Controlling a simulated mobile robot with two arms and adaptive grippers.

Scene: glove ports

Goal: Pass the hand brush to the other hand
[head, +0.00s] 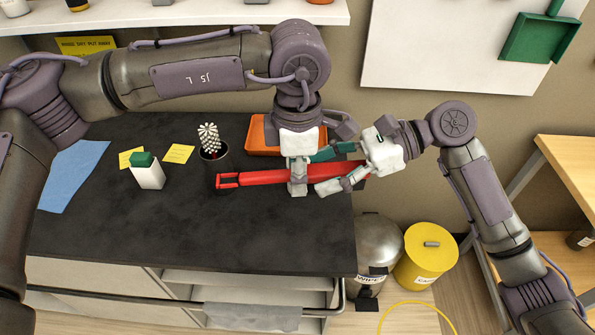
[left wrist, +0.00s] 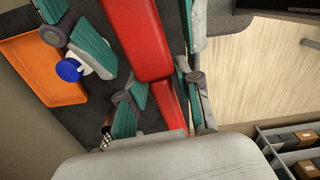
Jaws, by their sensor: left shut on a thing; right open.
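The red hand brush (head: 258,178) is held level above the dark worktop, its looped end to the left. My left gripper (head: 298,184) comes down from above and is shut on its middle. My right gripper (head: 321,171) reaches in from the right, its open fingers one above and one below the brush's right part in the picture. Whether they touch it I cannot tell. In the left wrist view the brush (left wrist: 137,38) runs down between the fingers of my left gripper (left wrist: 168,100). The brush's right end is partly hidden by my right gripper.
An orange tray (head: 262,141) lies behind the grippers. A grey bin (head: 378,243) and yellow bin (head: 427,256) stand right of the worktop. Its front is clear.

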